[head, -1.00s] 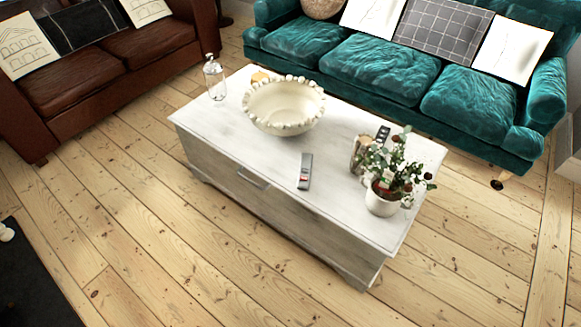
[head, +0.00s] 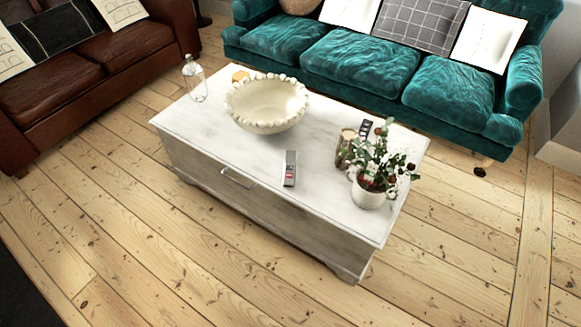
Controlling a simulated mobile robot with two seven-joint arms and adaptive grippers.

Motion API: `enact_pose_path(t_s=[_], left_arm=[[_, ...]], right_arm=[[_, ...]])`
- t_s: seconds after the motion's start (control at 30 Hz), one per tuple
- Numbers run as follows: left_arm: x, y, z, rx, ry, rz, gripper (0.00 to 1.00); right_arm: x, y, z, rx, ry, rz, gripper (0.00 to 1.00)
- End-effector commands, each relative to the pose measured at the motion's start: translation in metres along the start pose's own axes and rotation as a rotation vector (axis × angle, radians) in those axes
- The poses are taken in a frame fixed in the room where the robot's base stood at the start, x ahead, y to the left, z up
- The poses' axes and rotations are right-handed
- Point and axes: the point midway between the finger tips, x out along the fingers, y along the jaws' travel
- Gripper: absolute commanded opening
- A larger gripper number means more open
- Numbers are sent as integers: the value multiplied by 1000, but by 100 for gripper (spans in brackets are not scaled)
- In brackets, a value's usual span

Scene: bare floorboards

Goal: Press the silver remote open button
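A silver-grey remote (head: 290,169) lies on the white top of the coffee table (head: 225,148), close to its front edge. It has a small red mark near its lower end; single buttons are too small to make out. A second, black remote (head: 365,129) lies farther back on the table, partly behind a jar and a plant. Neither of my grippers shows in the head view.
A cream bowl (head: 266,104), a glass bottle (head: 195,80), a jar (head: 345,147) and a potted plant (head: 368,192) stand on the table. A teal sofa (head: 375,65) is behind; a brown sofa (head: 85,85) is at left. The floorboards in front (head: 200,260) are clear.

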Motion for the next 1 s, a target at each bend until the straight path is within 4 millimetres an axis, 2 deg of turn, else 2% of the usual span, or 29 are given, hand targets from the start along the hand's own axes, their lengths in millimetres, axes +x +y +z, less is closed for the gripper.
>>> enact_pose_path(t_s=[0.07, 0.1, 0.17, 1.0], left_arm=[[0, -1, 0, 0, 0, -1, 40], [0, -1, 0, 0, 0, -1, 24], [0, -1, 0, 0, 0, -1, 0], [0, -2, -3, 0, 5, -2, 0]], right_arm=[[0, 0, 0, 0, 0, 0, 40], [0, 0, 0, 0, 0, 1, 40], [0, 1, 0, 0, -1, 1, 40], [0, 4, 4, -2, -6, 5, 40]])
